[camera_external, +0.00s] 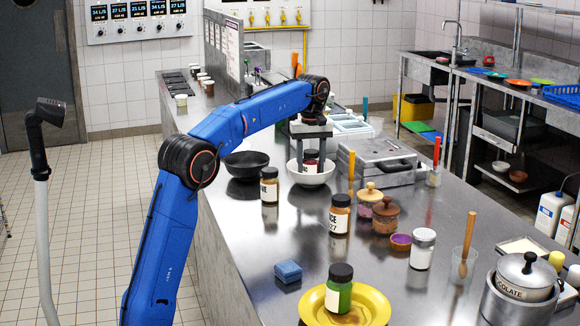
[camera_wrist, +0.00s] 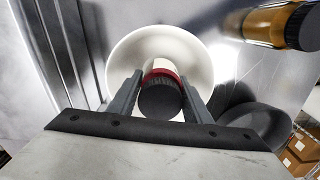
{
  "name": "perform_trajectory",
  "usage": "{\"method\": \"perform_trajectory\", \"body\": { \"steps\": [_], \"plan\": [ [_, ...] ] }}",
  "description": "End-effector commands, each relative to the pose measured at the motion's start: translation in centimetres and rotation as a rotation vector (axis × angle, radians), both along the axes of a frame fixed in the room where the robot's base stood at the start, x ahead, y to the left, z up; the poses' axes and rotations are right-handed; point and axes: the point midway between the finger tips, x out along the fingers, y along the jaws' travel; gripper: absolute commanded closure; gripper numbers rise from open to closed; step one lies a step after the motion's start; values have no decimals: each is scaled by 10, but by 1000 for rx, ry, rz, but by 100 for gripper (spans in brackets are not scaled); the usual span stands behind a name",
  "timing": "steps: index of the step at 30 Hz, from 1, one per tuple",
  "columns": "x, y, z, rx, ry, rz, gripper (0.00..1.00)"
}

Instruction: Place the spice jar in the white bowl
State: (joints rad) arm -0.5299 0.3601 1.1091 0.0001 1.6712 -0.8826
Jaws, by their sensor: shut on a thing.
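The white bowl (camera_external: 311,178) stands on the steel counter. A spice jar with a black lid and a red band (camera_external: 311,157) is upright inside the bowl's outline, its lower part hidden by the near rim. My gripper (camera_external: 311,140) points down from above with a finger on each side of the jar. In the wrist view the dark lid of the jar (camera_wrist: 160,97) shows between the two fingers of my gripper (camera_wrist: 160,92), with the white bowl (camera_wrist: 125,47) around and beneath it. I cannot tell whether the jar touches the bowl's bottom.
A black bowl (camera_external: 243,166) stands just left of the white bowl. An orange-brown jar (camera_external: 269,185) stands in front, and another (camera_external: 340,214) is nearer. A grey metal appliance (camera_external: 378,160) is close on the right. A yellow plate (camera_external: 374,304) with a green jar (camera_external: 338,294) is at the front.

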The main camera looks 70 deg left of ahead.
Motion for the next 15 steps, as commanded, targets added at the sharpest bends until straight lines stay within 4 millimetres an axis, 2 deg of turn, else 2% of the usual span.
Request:
{"method": "perform_trajectory", "body": {
  "steps": [10,11,12,13,15],
  "plan": [
    [0,0,-3,0,0,0,84],
    [0,0,-3,0,0,0,53],
    [0,0,-3,0,0,0,44],
    [0,0,-3,0,0,0,37],
    [0,0,-3,0,0,0,37]
  ]
}}
